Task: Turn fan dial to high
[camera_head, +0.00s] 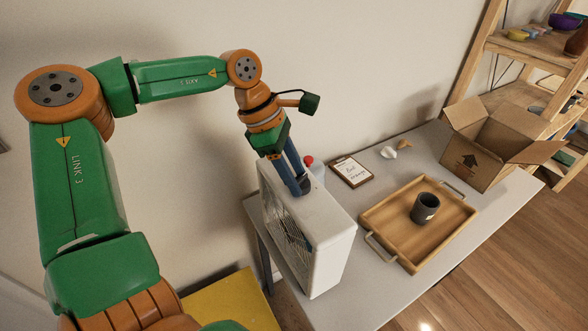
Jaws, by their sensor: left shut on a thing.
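A white box fan (328,242) stands upright on the left end of the grey table, its grille facing left. My left gripper (302,189) points down at the top of the fan. Its blue fingers are shut on a small dark dial (306,185) on the fan's top face. The fingers hide most of the dial, and its setting cannot be read. My right gripper is not in view.
A bottle with a red cap (309,161) stands just behind the fan. A clipboard (351,171), a wooden tray (391,212) with a dark cup (425,207), and an open cardboard box (477,163) are further right on the table (400,291). Wooden shelves (514,95) stand at the right.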

